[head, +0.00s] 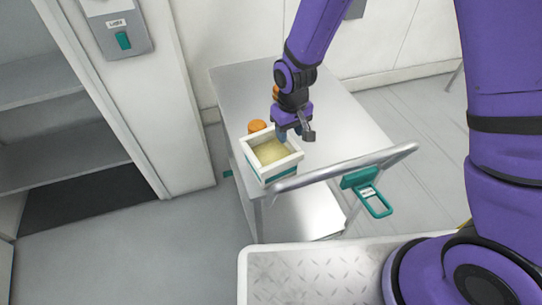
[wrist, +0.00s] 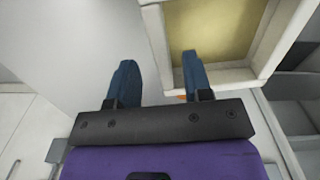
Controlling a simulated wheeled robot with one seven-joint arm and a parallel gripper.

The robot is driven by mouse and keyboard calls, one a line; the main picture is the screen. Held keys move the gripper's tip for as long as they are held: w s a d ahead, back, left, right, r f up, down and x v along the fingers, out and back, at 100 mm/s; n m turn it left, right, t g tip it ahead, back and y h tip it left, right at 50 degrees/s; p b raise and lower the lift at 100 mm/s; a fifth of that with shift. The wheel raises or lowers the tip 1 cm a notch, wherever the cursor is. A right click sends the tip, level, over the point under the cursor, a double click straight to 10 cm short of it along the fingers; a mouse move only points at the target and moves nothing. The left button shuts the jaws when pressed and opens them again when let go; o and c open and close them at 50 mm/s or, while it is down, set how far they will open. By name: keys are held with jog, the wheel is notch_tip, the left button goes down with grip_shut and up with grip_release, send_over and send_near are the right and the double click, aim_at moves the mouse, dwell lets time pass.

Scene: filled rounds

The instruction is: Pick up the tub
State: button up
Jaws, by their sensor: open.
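The tub (head: 282,178) is a square, white-rimmed container with a teal band and a pale yellow filling. It stands upright on the near end of the metal cart's top. My gripper (head: 288,136) points down at the tub's far right side, open and empty. In the wrist view the tub (wrist: 157,36) is at the upper right, partly cut off. One wall of it shows between the two blue fingers of my gripper (wrist: 160,64), with the right finger over the filling and the left finger outside. I cannot tell whether the fingertips are below the rim.
An orange-topped round object (head: 257,126) stands just behind the tub. The cart (head: 345,112) has a raised metal handle (head: 345,166) along its near edge, with a teal tag (head: 372,196) hanging from it. The cart top behind my gripper is clear. An open shelf unit (head: 50,115) is at the left.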

aim_at(290, 138)
jog(key=shift+s+f, duration=0.15)
jog(key=shift+f, duration=0.95)
jog(key=shift+s+f, duration=0.1)
jog(key=shift+f, duration=0.95)
grip_shut()
